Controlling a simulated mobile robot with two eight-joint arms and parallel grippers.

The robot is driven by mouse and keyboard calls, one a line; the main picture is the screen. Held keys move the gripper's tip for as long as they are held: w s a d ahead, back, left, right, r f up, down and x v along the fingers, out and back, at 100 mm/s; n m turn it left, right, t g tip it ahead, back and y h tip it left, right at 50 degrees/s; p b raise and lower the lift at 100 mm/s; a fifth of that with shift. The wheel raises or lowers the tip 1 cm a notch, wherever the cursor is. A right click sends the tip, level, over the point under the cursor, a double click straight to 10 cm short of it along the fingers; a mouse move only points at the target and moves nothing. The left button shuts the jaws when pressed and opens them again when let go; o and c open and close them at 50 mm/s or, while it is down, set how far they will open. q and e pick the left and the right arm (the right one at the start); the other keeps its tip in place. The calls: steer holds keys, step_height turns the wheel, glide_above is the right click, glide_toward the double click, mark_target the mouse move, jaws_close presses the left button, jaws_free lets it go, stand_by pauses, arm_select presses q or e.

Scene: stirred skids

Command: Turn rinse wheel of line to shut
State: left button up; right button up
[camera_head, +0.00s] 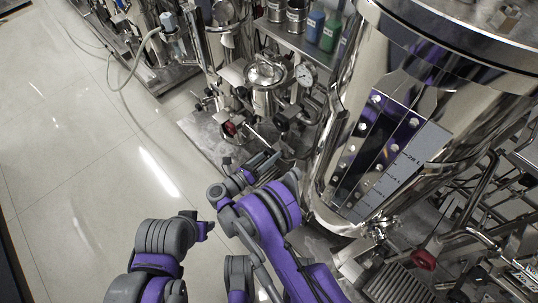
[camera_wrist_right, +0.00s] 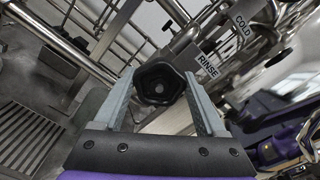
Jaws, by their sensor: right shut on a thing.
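The rinse wheel is a black lobed knob (camera_wrist_right: 160,83) beside a label plate reading RINSE (camera_wrist_right: 207,66) in the right wrist view. My right gripper (camera_wrist_right: 158,86) has one grey finger on each side of the wheel and is shut on it. In the head view the right gripper (camera_head: 250,167) is low in front of the pipework, left of the big steel tank. The wheel is too small or hidden to make out there.
The large steel tank (camera_head: 335,185) with a level scale stands close on the right. A small lidded vessel (camera_head: 266,75) and a gauge (camera_head: 305,74) are behind. A COLD label (camera_wrist_right: 242,25) is near the RINSE one.

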steer(key=m, duration=0.5)
steer(key=shift+m, duration=0.3)
steer(key=m, duration=0.5)
steer(key=shift+d, duration=0.1)
steer(key=shift+m, duration=0.3)
steer(key=o, duration=1.3)
steer(key=shift+s, duration=0.1)
